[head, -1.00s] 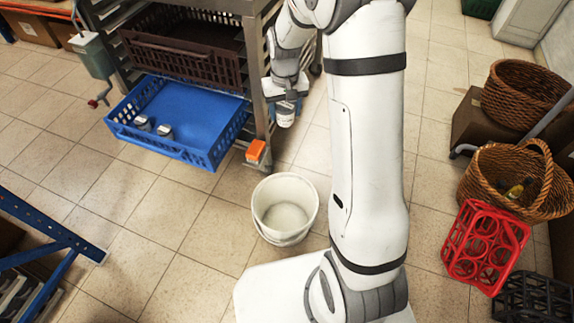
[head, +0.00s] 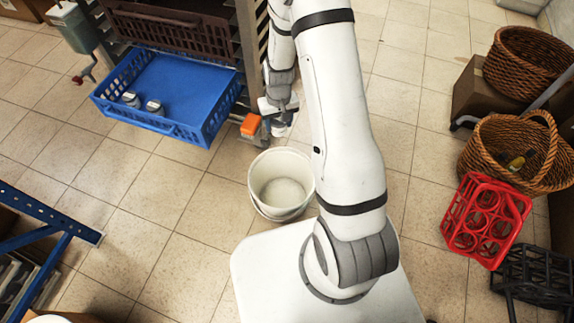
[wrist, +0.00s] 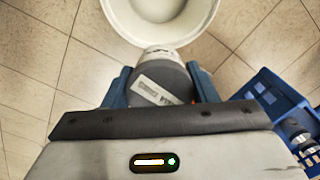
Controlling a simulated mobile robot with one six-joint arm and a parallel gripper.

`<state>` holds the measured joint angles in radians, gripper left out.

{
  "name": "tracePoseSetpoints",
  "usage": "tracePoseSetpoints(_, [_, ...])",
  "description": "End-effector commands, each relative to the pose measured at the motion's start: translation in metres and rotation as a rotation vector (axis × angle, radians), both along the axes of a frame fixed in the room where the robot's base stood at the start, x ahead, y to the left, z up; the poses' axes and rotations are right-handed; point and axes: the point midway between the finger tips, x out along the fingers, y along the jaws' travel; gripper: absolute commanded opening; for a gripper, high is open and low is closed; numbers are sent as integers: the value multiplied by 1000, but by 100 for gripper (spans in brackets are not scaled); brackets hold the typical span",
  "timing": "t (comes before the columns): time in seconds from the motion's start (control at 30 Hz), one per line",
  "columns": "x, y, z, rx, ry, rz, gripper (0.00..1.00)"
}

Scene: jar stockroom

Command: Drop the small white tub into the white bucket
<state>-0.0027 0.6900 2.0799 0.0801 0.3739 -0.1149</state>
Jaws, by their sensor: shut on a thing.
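The small white tub (wrist: 160,82), with a grey lid and a white label, is between the fingers of my gripper (wrist: 160,88) in the wrist view. My gripper is shut on it. In the head view my gripper (head: 279,112) holds the tub (head: 278,129) above and behind the white bucket. The white bucket (head: 282,205) stands upright on the tiled floor and looks empty. Its rim also shows in the wrist view (wrist: 204,32), just beyond the tub. The tub is beside the bucket's opening in that view, not over it.
A blue crate (head: 170,127) with two small jars (head: 153,106) sticks out of the rack at left. An orange block (head: 250,124) is at the rack's foot. Wicker baskets (head: 490,150) and a red bottle carrier (head: 462,235) stand at right. Open floor lies left of the bucket.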

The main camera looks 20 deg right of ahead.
Motion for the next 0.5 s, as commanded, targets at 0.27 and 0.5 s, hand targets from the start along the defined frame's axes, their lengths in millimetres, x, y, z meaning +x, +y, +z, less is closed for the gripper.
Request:
tracePoseSetpoints(0.27, [-54,-5,-119,-17,6,17,24])
tracePoseSetpoints(0.5, [-70,-7,-146,-29,-1,24,24])
